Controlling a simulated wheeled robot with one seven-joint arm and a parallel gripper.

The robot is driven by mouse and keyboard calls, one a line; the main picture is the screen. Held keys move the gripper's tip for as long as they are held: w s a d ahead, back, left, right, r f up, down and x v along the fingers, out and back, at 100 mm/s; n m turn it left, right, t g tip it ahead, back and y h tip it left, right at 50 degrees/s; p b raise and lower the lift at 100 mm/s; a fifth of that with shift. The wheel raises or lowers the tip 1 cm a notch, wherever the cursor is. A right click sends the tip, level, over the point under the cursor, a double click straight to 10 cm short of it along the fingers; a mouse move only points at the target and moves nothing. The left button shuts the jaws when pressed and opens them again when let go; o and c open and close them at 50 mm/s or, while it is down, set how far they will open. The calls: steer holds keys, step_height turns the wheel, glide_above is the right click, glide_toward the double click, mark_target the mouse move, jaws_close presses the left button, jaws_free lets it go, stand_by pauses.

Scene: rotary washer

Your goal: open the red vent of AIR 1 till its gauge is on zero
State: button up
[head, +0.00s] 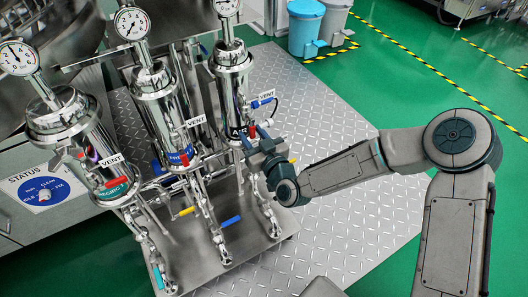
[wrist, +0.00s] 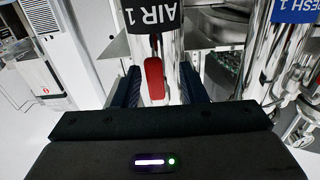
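The AIR 1 housing is the right one of three shiny cylinders; its black label (wrist: 152,12) reads clearly in the wrist view. My gripper (head: 257,143) is at the front of the AIR 1 housing. In the wrist view its two dark fingers (wrist: 160,88) are apart, one on each side of the red handle, with gaps visible. The AIR 1 gauge (head: 227,6) is cut by the top edge; its reading is not clear.
The middle housing with a blue FRESH 1 label (head: 180,156) stands close left of AIR 1, with its own gauge (head: 132,22). A teal-labelled housing (head: 114,189) is farther left. A blue handle (head: 262,103) sits by AIR 1's VENT tag. Pipes and valves lie below.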

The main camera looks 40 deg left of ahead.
steer(key=p+v, duration=0.2)
steer(key=v, duration=1)
steer(key=shift+s+d, duration=0.15)
steer(key=shift+d, duration=0.2)
